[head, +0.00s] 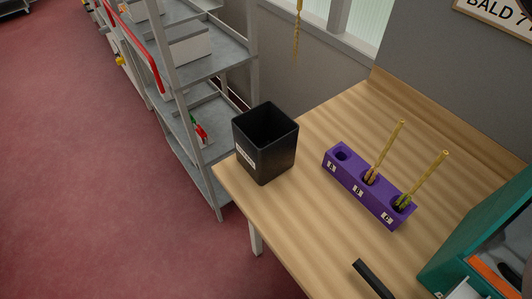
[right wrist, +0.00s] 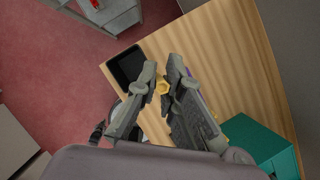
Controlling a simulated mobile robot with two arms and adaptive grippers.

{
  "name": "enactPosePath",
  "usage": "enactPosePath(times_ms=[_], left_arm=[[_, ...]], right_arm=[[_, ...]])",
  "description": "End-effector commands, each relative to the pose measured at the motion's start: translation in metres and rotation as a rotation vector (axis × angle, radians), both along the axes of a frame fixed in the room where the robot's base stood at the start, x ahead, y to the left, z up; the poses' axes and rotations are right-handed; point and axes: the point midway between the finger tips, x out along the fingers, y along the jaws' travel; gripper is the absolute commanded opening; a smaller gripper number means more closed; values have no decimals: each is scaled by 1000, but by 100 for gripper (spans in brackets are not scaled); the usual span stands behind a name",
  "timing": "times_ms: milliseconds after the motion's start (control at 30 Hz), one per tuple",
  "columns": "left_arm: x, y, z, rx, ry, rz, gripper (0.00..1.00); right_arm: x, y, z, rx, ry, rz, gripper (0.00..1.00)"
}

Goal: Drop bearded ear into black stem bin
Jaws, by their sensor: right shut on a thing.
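The black stem bin (head: 284,152) stands upright on the wooden table near its left edge, with a white label on its front. It also shows in the right wrist view (right wrist: 121,70). My right gripper (right wrist: 163,86) is shut on a yellow stalk (right wrist: 163,88), seen end-on. In the head view a yellow wheat ear (head: 297,30) hangs at the top edge, above and beyond the bin's opening, apart from it; its holder is out of frame. I cannot tell whether it has a beard. My left gripper is not in view.
A purple rack (head: 343,172) stands right of the bin. Its left hole is empty; two stalks (head: 388,150) (head: 430,176) stand stem-up in the others. A teal box (head: 462,243) and black bar (head: 373,279) are at the front right. Grey shelves (head: 215,68) stand left.

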Motion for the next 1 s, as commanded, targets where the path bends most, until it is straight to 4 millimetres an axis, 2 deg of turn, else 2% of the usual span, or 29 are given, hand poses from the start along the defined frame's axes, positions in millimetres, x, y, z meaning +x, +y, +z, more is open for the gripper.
enactPosePath(times_ms=[33,100,200,267,567,1000], left_arm=[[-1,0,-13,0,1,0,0],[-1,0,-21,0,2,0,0],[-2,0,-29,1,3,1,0],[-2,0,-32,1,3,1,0],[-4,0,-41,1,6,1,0],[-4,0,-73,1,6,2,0]], right_arm=[[-2,9,-30,1,4,65,0],[-7,19,-54,1,3,145,0],[-15,32,-80,1,2,239,0],[-19,37,-91,2,1,281,0],[-26,46,-112,-1,-2,349,0],[-26,45,-159,0,-1,346,0]])
